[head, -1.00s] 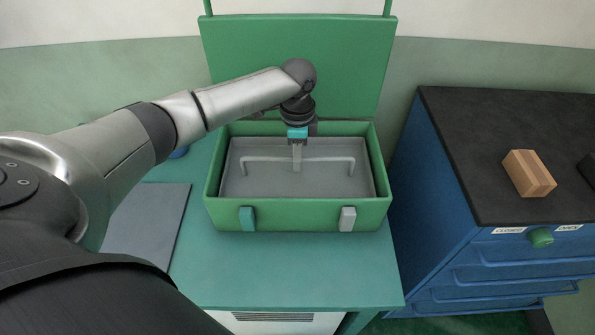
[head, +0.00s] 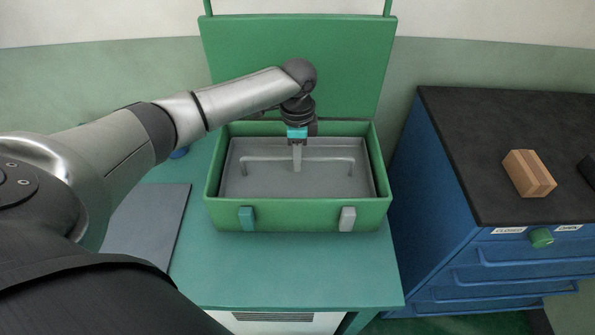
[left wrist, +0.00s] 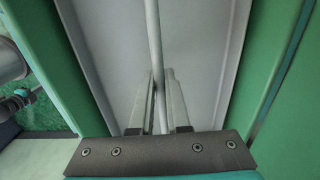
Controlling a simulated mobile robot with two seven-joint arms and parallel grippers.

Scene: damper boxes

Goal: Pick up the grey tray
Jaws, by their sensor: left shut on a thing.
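The grey tray (head: 262,184) lies inside the open green box (head: 297,214) on the teal table. A grey bar handle (head: 338,160) runs across the tray. My left gripper (head: 297,166) comes down from above at the middle of the handle, and its fingers are shut on it. In the left wrist view the handle (left wrist: 154,45) passes between the two fingers (left wrist: 162,90), with the tray floor (left wrist: 110,50) behind. My right gripper is not in view.
The box's green lid (head: 300,65) stands upright behind it. Two latches, one teal (head: 247,218) and one light grey (head: 347,219), are on its front. A dark flat panel (head: 148,222) lies at left. A blue cabinet (head: 430,190) at right bears a brown box (head: 528,173).

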